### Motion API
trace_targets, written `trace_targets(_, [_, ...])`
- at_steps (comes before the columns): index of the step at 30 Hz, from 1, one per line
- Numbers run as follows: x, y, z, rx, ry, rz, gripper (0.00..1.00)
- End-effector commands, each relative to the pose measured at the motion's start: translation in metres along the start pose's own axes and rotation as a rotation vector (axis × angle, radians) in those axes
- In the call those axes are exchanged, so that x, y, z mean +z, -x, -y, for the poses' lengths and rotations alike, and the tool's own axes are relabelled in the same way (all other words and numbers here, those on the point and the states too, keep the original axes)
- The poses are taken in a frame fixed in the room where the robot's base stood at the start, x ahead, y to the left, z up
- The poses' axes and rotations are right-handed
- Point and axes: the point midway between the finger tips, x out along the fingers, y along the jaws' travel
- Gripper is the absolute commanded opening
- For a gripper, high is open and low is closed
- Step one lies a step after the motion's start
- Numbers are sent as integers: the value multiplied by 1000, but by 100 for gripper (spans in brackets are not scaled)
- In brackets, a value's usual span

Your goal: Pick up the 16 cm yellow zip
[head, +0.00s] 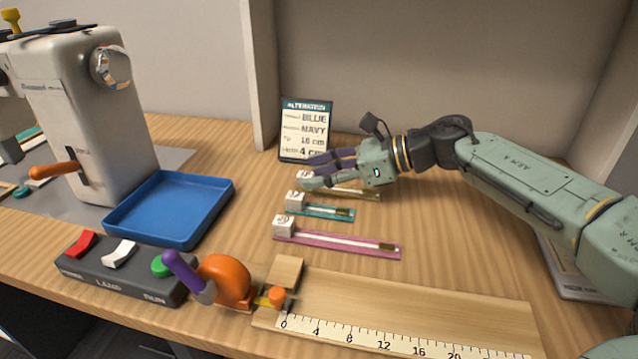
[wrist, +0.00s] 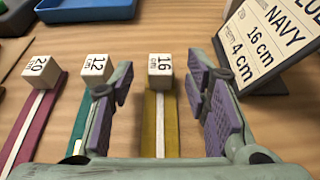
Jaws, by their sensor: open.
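The yellow zip (wrist: 172,130) lies on the table with a white block (wrist: 160,70) marked 16 cm at its far end. In the head view its strip (head: 352,192) shows partly, behind my gripper. My gripper (wrist: 162,92) is open, with its purple-padded fingers on either side of the yellow zip in the wrist view and nothing held. The left finger overlaps the teal zip in that view. In the head view my gripper (head: 318,172) is low over the block end; whether it touches the zip cannot be told.
A teal zip (head: 325,211) marked 12 and a pink zip (head: 345,242) marked 20 lie nearby. The alteration card (head: 306,130) stands close behind my gripper. A blue tray (head: 172,208), a sewing machine (head: 100,120) and a ruler board (head: 420,312) surround the zips.

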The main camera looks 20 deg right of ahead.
Motion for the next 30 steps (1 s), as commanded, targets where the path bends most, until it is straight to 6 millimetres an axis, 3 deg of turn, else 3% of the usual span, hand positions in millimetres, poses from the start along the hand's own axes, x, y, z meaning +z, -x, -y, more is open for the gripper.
trace_targets(3, [-1,-9,0,1,-1,-1,43])
trace_targets(10, [0,-10,0,-1,-1,0,43])
trace_targets(30, [0,-10,0,0,-1,0,0])
